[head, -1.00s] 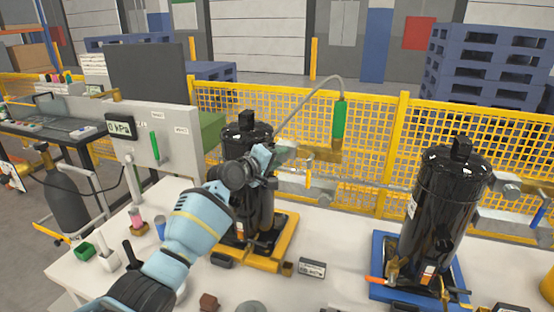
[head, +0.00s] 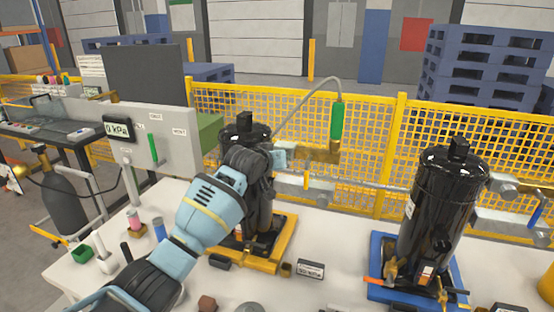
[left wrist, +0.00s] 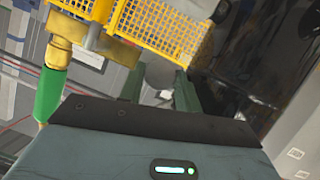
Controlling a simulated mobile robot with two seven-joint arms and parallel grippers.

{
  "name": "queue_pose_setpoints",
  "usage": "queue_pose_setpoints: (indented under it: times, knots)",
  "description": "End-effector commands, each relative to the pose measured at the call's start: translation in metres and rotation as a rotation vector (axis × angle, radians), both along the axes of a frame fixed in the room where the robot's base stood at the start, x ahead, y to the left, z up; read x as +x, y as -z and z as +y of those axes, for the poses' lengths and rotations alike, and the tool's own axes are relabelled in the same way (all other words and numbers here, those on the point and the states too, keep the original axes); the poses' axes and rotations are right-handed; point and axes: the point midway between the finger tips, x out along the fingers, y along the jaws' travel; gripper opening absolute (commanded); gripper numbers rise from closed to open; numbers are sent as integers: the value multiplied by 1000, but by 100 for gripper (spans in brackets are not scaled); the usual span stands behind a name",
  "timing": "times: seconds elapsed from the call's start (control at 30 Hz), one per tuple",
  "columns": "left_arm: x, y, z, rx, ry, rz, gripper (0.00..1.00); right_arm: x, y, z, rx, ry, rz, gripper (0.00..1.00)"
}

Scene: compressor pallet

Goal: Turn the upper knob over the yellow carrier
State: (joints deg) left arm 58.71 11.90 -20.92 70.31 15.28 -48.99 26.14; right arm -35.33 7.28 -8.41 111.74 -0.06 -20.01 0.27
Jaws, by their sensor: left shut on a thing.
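The yellow carrier (head: 286,244) bears a black compressor (head: 246,130) on the white table. A brass fitting (head: 325,152) with a green-sleeved hose end (head: 337,118) is beside the compressor's upper part. My left gripper (head: 287,157) is at this upper fitting, and my forearm and wrist cover part of the compressor. In the left wrist view, the two dark green fingers (left wrist: 159,92) are on either side of a pale, rounded piece, the upper knob (left wrist: 160,73), and are shut on it. The knob is hidden in the head view. My right gripper is not in view.
A second black compressor (head: 440,200) stands on a blue carrier (head: 378,250) at the right. A gauge panel (head: 165,145) reading 0 kPa is at the left. A yellow mesh fence (head: 375,155) runs behind. Small items lie along the table's front.

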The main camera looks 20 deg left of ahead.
Motion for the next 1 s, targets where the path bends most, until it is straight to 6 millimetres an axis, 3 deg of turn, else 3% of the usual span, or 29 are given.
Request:
queue_pose_setpoints:
  times: [0.6,1.0]
  knots:
    - [0,2,-5,577,1,-15,11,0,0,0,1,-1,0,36]
    - [0,3,-6,830,0,-24,11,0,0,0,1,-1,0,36]
